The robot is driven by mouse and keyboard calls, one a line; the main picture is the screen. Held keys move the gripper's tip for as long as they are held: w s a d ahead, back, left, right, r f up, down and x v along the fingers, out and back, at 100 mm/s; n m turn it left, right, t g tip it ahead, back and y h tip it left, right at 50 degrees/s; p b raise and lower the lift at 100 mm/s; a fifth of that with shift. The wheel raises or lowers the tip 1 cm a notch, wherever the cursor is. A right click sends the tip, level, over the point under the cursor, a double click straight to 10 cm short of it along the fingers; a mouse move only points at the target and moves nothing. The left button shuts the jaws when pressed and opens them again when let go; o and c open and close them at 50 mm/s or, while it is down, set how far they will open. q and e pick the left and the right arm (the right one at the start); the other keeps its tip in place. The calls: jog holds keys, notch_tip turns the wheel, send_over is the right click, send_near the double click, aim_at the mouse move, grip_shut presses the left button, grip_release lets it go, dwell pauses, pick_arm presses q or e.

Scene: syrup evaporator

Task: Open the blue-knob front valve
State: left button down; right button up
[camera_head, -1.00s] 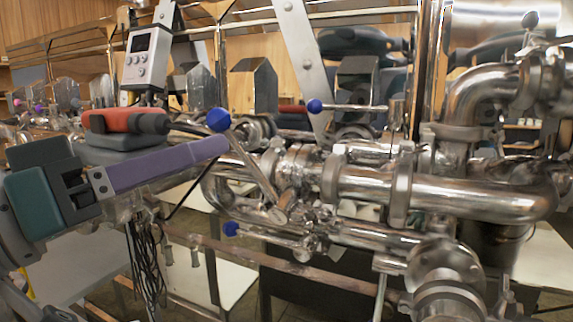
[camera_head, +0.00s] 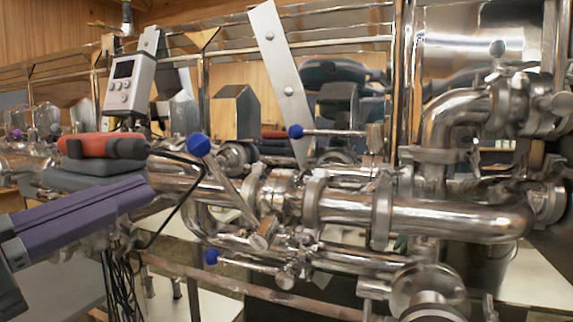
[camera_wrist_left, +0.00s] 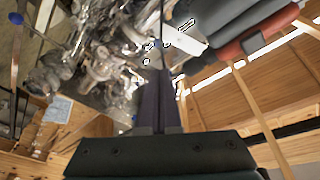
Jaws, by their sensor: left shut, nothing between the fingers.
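Three blue-knobbed levers show on the steel pipework in the head view. The largest, nearest-looking blue knob (camera_head: 198,145) sits atop a lever slanting down right to its valve (camera_head: 262,234). Another blue knob (camera_head: 295,131) ends a roughly level lever behind it; a third blue knob (camera_head: 211,257) is on a lower lever. Which one is the front valve is not marked. My left gripper (camera_head: 147,190) has purple fingers, shut and empty, left of and below the largest knob, apart from it in the picture. In the left wrist view, its fingers (camera_wrist_left: 158,78) point toward the pipework. My right gripper is not visible.
A grey handheld meter (camera_head: 130,83) and a red-and-grey object (camera_head: 101,146) are just above the left fingers. Large steel pipes (camera_head: 425,216) fill the right side.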

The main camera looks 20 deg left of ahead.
aim_at(233, 191)
pick_arm(q)
jog(key=s+d+m+g+h+b, duration=0.1)
jog(key=s+d+m+h, duration=0.15)
jog(key=m, duration=0.55)
jog(key=s+d+m+h, duration=0.1)
jog(key=s+m+h, duration=0.15)
jog(key=m, duration=0.55)
jog(key=w+d+r+p, duration=0.1)
jog(key=w+p, duration=0.3)
jog(key=w, duration=0.5)
jog(key=shift+w+r+h, duration=0.4)
jog(key=shift+r, duration=0.5)
jog(key=shift+w+a+f+h+b, duration=0.1)
jog(key=shift+a+f+h+b, duration=0.05)
jog(key=shift+a+h+b, duration=0.2)
